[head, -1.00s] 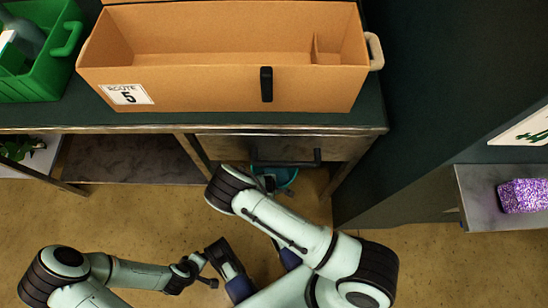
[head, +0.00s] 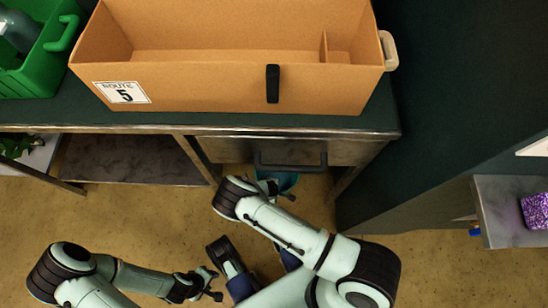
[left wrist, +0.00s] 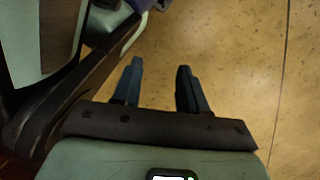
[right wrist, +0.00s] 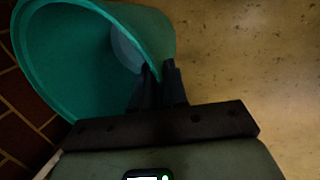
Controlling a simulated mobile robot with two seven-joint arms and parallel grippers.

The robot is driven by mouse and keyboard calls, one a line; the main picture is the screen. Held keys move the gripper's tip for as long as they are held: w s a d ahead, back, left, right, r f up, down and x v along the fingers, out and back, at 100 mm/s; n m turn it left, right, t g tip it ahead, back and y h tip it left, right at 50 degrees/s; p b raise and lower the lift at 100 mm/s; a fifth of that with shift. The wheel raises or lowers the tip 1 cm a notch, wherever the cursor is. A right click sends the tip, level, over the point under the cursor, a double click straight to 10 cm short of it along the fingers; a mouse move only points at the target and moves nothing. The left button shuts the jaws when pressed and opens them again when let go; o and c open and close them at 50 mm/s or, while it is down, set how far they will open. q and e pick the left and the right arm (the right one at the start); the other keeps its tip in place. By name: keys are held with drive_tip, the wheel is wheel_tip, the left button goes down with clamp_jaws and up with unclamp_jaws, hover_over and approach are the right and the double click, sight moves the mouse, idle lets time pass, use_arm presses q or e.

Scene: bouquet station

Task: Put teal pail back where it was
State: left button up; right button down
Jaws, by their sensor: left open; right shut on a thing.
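The teal pail (head: 288,181) is below the bench's drawer front in the head view, mostly hidden by my right arm and the bench. In the right wrist view the pail (right wrist: 70,60) is tilted, its open mouth to the left. My right gripper (right wrist: 160,72) is shut on its rim and wall. My right gripper also shows partly in the head view (head: 278,190). My left gripper (head: 212,284) is open and empty over the floor, away from the pail. The left wrist view shows its two fingers (left wrist: 160,72) apart with bare floor between them.
A cardboard box (head: 200,85) labelled Route 5 and a green crate (head: 35,70) stand on the bench (head: 190,120). A lower shelf (head: 125,160) is at left. A grey ledge (head: 500,215) with a purple block (head: 537,211) juts out at right. Open floor lies in front.

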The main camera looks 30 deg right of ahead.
use_arm(q)
drive_tip(key=shift+s+f+b, duration=0.3)
drive_tip(key=shift+s+f, duration=0.05)
drive_tip(key=shift+s, duration=0.5)
use_arm(e)
drive_tip(key=shift+w+f, duration=0.1)
drive_tip(key=shift+f, duration=0.95)
drive_tip(key=c, duration=1.1)
unclamp_jaws()
drive_tip(key=shift+c, duration=0.2)
use_arm(q)
drive_tip(key=w+d+r+t+p, duration=0.1)
drive_tip(key=w+r+p, duration=0.3)
drive_tip(key=w, duration=0.5)
drive_tip(key=shift+r+t+p, duration=0.3)
drive_tip(key=shift+r+t, duration=0.6)
drive_tip(key=shift+r, duration=0.05)
use_arm(e)
drive_tip(key=v, duration=1.2)
